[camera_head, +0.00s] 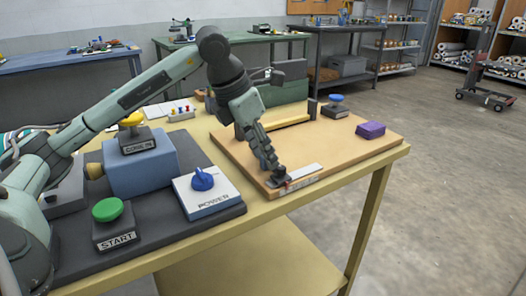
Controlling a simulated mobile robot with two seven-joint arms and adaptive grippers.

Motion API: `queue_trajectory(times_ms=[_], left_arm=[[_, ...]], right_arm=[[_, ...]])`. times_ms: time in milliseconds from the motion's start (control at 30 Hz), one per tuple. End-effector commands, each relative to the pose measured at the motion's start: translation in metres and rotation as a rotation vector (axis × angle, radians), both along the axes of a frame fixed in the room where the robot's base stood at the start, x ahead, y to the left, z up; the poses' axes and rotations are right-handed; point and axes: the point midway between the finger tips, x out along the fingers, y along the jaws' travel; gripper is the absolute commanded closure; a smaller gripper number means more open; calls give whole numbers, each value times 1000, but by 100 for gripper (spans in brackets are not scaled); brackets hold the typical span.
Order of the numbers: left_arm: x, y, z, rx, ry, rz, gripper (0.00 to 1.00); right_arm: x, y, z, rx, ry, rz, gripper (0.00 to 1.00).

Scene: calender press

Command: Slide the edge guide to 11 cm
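The wooden press board (345,140) lies on the table. At its front edge is a dark slider piece with a pale metal strip (306,172), which looks like the edge guide. A pale scale strip with a red mark (300,184) runs along the board's front edge beside it; its numbers are too small to read. My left gripper (274,172) points down at the dark slider, at or very close to it. Its fingers hide part of the slider, and whether they are shut on it cannot be told. My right gripper is not in view.
A yellow bar (288,122) and a dark roller unit (285,83) stand at the board's back. A blue-knobbed block (335,107) and a purple block (370,130) sit at right. The POWER box (208,194) and START button (108,211) stand at left.

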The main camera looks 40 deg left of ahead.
Motion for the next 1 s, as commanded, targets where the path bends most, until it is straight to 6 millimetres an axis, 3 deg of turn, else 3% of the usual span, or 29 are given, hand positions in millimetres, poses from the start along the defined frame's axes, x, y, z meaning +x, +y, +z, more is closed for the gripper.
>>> queue_trajectory(times_ms=[267, 600, 1000], left_arm=[[1, 0, -2, 0, -1, 0, 62], [1, 0, -2, -1, -1, 1, 100], [1, 2, -2, 1, 0, 1, 100]], right_arm=[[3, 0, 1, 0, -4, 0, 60], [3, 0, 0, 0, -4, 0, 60], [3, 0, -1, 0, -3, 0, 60]])
